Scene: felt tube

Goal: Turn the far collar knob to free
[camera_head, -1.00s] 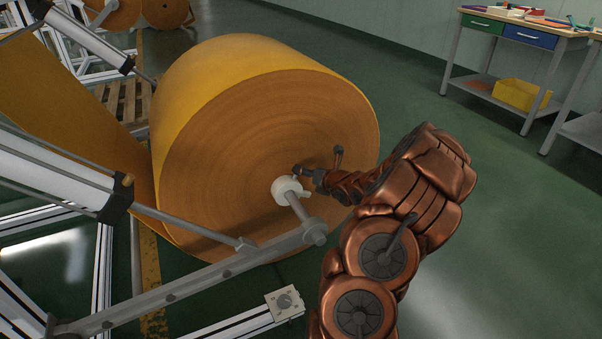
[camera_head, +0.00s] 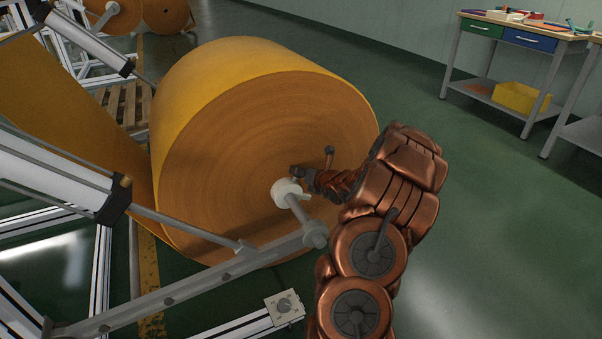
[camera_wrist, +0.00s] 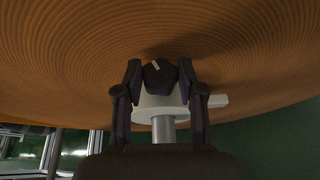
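The white collar (camera_head: 287,190) sits on the grey shaft at the centre of the felt roll's end face. In the wrist view the collar (camera_wrist: 158,107) carries a dark knob (camera_wrist: 160,75) with a pale pointer line tilted to the upper left. My gripper (camera_head: 299,172) is at the collar in the head view, hiding the knob there. In the wrist view the two fingers of my gripper (camera_wrist: 160,68) stand on either side of the knob, very close to it. I cannot tell whether they touch it.
The big orange felt roll (camera_head: 235,160) stands right behind the collar. A grey support bar (camera_head: 215,278) runs below it to the shaft end. A small white box with a dial (camera_head: 285,306) is at the lower front. Green floor lies open to the right, before a workbench (camera_head: 525,30).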

